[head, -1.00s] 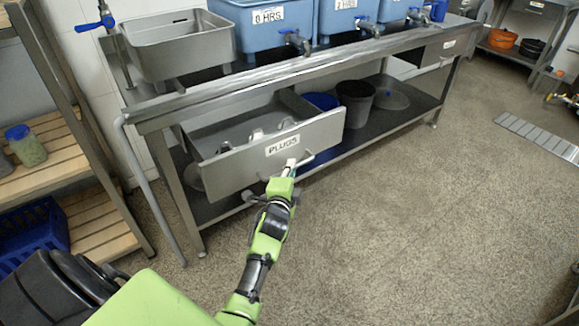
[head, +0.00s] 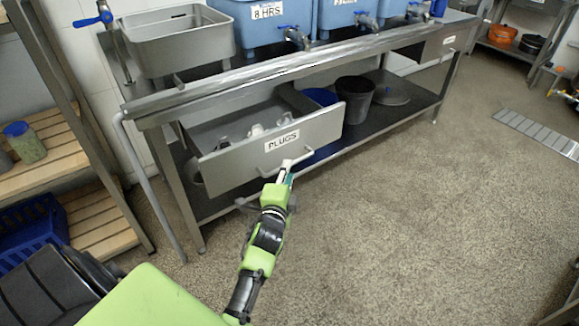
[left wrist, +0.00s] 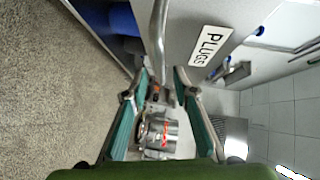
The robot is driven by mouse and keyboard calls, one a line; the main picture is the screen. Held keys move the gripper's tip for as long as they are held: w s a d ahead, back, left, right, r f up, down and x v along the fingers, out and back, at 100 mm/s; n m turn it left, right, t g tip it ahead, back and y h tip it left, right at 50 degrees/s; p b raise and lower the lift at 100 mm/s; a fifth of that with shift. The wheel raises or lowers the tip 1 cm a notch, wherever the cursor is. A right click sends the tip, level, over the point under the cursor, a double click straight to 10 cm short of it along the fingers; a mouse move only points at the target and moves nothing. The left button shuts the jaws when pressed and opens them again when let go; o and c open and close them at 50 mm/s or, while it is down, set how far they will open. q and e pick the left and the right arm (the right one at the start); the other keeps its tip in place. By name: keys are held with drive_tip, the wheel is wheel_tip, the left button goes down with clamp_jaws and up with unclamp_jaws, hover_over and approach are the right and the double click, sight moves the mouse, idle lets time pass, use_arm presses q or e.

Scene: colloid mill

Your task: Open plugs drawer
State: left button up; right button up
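The plugs drawer (head: 235,163) under the steel table stands pulled out, with several pale and metal pieces (head: 255,130) inside. Its front bears a "PLUGS" label (head: 282,141), also in the left wrist view (left wrist: 211,46), and a bar handle (head: 302,159). My left gripper (head: 287,168) is at the handle, in front of the drawer. In the left wrist view my left gripper (left wrist: 161,72) has its two fingers apart. The handle bar (left wrist: 157,40) runs between the fingertips, with a gap visible beside it. My right gripper is not in view.
The steel table (head: 245,78) carries a sink (head: 178,42) and blue tubs (head: 262,25). Its lower shelf holds a dark bucket (head: 355,98). A wooden-slatted rack (head: 85,150) stands at the left.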

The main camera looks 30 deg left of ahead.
use_arm(q)
drive_tip(key=v, duration=0.2)
drive_tip(key=shift+s+d, duration=0.15)
drive_tip(key=shift+s, duration=0.15)
idle(0.3)
